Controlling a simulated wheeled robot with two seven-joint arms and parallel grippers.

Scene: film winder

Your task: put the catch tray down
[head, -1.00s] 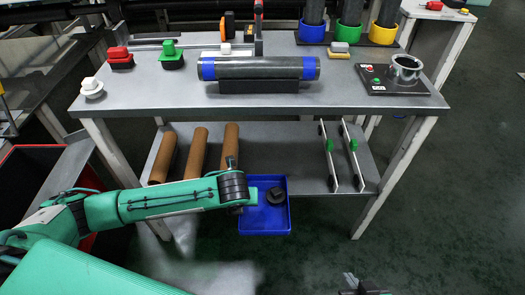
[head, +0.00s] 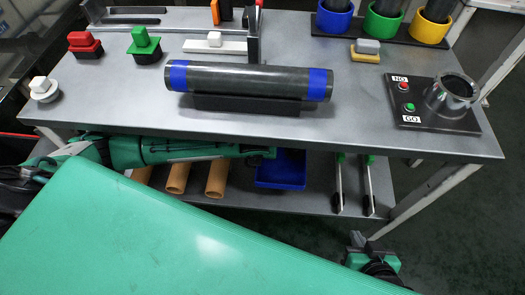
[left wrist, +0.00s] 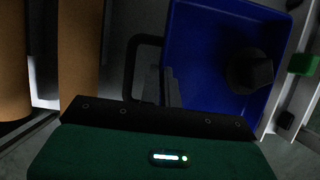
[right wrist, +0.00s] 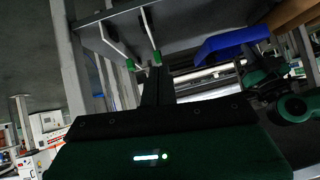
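The blue catch tray (head: 281,170) shows under the tabletop, over the lower shelf, partly hidden by the tabletop's front edge. It fills the right of the left wrist view (left wrist: 205,85), with a dark round piece (left wrist: 248,70) inside. My left gripper (left wrist: 172,88) is at the tray's left side, its fingers close together at the tray's edge beside a black loop (left wrist: 143,65). It seems shut on the tray. I cannot tell whether the tray touches the shelf. My right gripper (head: 362,241) is low at the front right, away from the tray; its fingers (right wrist: 157,85) are together and empty.
Brown tubes (head: 216,178) lie left of the tray on the lower shelf (head: 320,195). The tabletop (head: 330,125) is just above my left forearm. A green surface (head: 180,245) covers the lower left.

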